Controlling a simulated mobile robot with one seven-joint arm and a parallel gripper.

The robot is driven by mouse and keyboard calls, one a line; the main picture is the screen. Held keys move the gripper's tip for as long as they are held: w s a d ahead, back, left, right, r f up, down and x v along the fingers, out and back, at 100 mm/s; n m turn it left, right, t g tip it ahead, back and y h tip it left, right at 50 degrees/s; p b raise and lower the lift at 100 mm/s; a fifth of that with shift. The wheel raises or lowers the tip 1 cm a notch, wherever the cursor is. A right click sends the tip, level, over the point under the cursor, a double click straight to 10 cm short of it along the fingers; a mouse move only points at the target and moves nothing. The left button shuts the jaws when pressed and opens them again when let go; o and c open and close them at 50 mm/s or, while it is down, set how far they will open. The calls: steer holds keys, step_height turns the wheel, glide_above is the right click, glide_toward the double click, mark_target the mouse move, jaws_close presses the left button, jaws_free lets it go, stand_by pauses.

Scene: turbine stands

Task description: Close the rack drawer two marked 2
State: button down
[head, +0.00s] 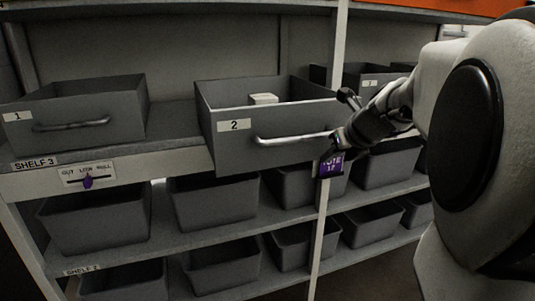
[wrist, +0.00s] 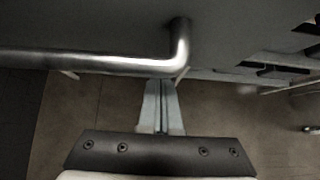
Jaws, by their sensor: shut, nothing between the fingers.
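The drawer marked 2 (head: 222,140) is a grey open-topped box on the top shelf in the head view. It juts out past the shelf edge, and a small white block (head: 264,98) lies inside it. Its silver bar handle (head: 290,138) runs across the front, and the handle also shows in the wrist view (wrist: 95,62). My gripper (head: 338,142) is at the right end of the handle. In the wrist view my gripper (wrist: 163,95) is shut and empty, its fingertips close to the handle's bent end. I cannot tell whether they touch it.
Drawer 1 (head: 75,110) stands to the left and drawer 3 (head: 370,80) to the right, partly behind my arm. A white upright post (head: 320,235) stands by my gripper, with a purple tag (head: 331,165). Grey bins (head: 215,200) fill the lower shelves.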

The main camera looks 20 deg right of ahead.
steer(key=shift+w, duration=0.35)
stand_by(0.3)
